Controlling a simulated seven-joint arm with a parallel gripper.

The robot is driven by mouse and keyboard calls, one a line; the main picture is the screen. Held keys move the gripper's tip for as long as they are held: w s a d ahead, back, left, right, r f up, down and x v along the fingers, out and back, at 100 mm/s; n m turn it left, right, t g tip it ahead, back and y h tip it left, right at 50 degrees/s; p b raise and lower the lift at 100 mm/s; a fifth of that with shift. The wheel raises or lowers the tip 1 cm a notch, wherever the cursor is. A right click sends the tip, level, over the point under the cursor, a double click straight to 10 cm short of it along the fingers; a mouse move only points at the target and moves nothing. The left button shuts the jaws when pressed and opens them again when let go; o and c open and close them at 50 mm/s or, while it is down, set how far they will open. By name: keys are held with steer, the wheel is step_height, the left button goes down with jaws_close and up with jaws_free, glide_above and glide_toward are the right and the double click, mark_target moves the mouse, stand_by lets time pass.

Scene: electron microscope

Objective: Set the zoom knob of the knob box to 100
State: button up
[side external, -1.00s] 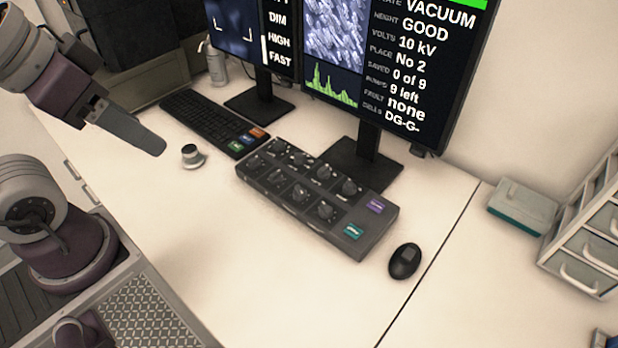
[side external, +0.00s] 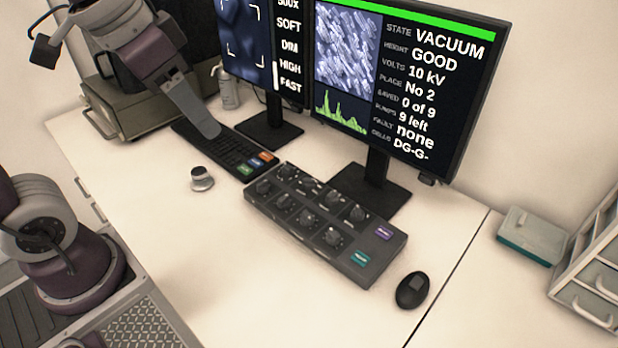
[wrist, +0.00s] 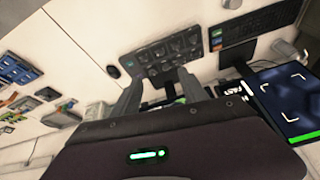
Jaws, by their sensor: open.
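The knob box (side external: 296,228) is a dark grey slab on the white desk, with two rows of dark round knobs, a purple key and a teal key at its right end. I cannot read which knob is the zoom knob. The box also shows in the wrist view (wrist: 165,56). My gripper (side external: 212,130) is above the keyboard, up and to the left of the knob box, apart from it. In the wrist view my gripper (wrist: 158,84) shows two spaced fingers with nothing between them. The left monitor (side external: 262,50) shows a partly cut 500X line.
The keyboard (side external: 235,152) lies left of the knob box, with a small round knob device (side external: 202,180) in front of it. The right monitor (side external: 400,80) stands behind the box. A mouse (side external: 412,290) lies to its right. The desk in front is clear.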

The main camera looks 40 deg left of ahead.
steer(key=w+a+f+m+g, duration=0.1)
steer(key=w+f+m+g, duration=0.15)
steer(key=w, duration=1.05)
steer(key=m+g, duration=0.2)
steer(key=m, duration=0.3)
glide_above(309, 178)
steer(key=s, duration=0.1)
step_height(309, 178, down, 20)
steer(key=shift+m, duration=0.35)
steer(key=f, duration=0.8)
steer(key=w+f, duration=0.1)
steer(key=f, duration=0.3)
steer(key=shift+d+f, duration=0.1)
steer(key=shift+f, duration=0.1)
jaws_close()
